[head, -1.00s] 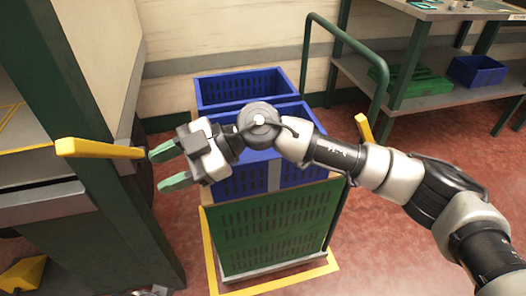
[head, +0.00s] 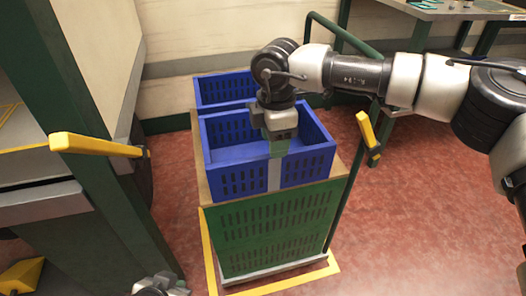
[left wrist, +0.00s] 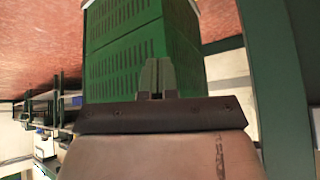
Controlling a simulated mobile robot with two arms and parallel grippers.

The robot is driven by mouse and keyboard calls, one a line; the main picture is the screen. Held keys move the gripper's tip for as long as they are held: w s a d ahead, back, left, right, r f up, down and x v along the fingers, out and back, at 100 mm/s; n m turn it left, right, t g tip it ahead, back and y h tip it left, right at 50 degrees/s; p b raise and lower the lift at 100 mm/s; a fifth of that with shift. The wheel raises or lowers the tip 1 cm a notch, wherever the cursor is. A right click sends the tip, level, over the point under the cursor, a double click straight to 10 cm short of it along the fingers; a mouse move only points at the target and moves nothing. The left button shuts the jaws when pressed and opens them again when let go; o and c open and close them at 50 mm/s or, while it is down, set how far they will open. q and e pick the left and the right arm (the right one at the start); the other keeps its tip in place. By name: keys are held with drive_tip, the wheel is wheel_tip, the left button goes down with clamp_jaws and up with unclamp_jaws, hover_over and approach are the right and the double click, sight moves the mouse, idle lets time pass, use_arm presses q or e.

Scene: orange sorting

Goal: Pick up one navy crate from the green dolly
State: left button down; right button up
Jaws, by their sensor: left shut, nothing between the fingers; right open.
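The nearer navy crate (head: 225,180) stands upright and looks empty, on a board atop the green slatted body of the dolly (head: 270,235). A second navy crate (head: 222,90) stands directly behind it. My right gripper (head: 278,148) points down at the nearer crate's front wall, near its middle. It is open; one green finger shows, and I cannot tell whether it touches the wall. My left gripper is shut and empty; its fingers (left wrist: 157,76) show in the left wrist view in front of the green slatted body. In the head view, only part of the left arm shows at the bottom edge.
A yellow bar (head: 95,145) juts from a green-framed rack on the left. The dolly's green handle (head: 340,35) rises behind the crates, partly hidden by my right arm. A workbench (head: 465,10) stands at the back right.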

drive_tip(key=f, duration=0.3)
drive_tip(key=f+b, duration=0.1)
drive_tip(key=shift+w+f, duration=0.3)
drive_tip(key=shift+f, duration=0.3)
use_arm(q)
drive_tip(key=w+t, duration=0.1)
drive_tip(key=w+d+r+t, duration=0.1)
drive_tip(key=w+r+t, duration=0.1)
drive_tip(key=shift+w+d+h, duration=0.15)
drive_tip(key=shift+w+h, duration=0.15)
drive_tip(key=shift+h, duration=0.1)
use_arm(e)
drive_tip(key=shift+c, duration=0.2)
clamp_jaws()
drive_tip(key=shift+r, duration=0.1)
